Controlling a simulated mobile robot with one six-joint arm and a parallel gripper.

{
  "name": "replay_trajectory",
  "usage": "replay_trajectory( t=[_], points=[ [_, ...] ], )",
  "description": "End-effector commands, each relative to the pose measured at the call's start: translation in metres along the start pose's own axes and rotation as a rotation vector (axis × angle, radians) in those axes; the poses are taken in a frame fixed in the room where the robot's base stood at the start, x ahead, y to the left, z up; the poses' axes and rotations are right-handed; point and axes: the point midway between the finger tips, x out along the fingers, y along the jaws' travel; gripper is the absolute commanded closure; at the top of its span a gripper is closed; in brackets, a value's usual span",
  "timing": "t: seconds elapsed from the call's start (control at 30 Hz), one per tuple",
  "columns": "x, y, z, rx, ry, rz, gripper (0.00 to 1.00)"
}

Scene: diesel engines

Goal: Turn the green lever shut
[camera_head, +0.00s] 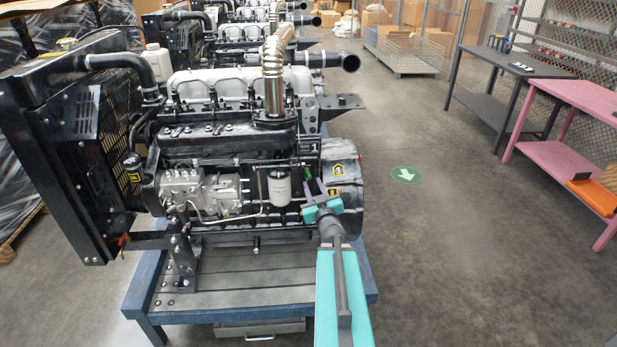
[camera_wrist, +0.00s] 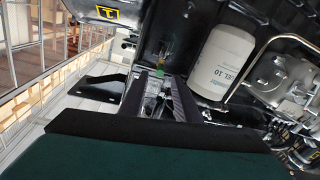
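The small green lever (camera_head: 308,172) is on the side of the black diesel engine, to the right of the white fuel filter (camera_head: 280,188). My gripper (camera_head: 313,183) is in front of the engine, with its fingertips close to the lever. In the wrist view, the green lever (camera_wrist: 161,74) shows between the tips of my two dark fingers (camera_wrist: 160,84), which are apart with a gap between them. I cannot tell whether either finger touches the lever. Its lower part is hard to make out.
The filter (camera_wrist: 222,62) and metal pipes are close beside the fingers in the wrist view. The engine stands on a blue-framed stand (camera_head: 240,312).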

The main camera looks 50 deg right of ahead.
Motion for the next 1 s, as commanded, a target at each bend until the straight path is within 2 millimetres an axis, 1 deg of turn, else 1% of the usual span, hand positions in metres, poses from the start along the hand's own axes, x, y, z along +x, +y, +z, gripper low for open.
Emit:
replay_trajectory(
  t=[0.03,0.1,0.8,1.0],
  points=[
    [0.008,0.0,0.003,-0.001,0.002,0.0,0.71],
    [0.014,0.001,-0.001,0.0,0.0,0.0,0.71],
    [0.071,0.001,-0.001,0.001,0.0,0.0,0.71],
    [0.083,0.0,-0.001,0.0,0.0,0.0,0.71]
  ],
)
